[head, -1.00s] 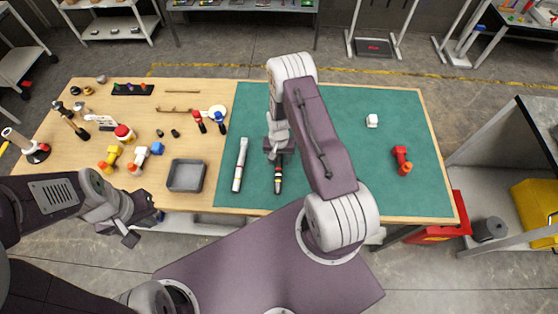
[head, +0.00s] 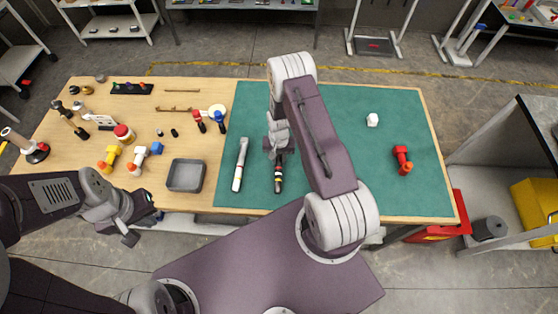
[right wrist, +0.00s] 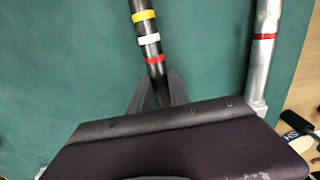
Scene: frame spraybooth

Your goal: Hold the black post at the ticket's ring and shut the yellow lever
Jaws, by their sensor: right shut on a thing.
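The black post (head: 278,179) lies on the green mat and carries coloured rings. In the right wrist view the black post (right wrist: 147,45) shows a yellow ring (right wrist: 143,16), a white ring (right wrist: 149,39) and a red ring (right wrist: 154,59). My right gripper (head: 279,151) is shut on the post; its fingers (right wrist: 158,92) sit beside it just below the red ring. My left gripper (head: 143,224) is open and empty by the front edge. I cannot make out the ticket.
A silver-white post (head: 240,165) lies left of the black post. A red fitting (head: 402,158) is at right. The mat (head: 350,180) is mostly clear.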

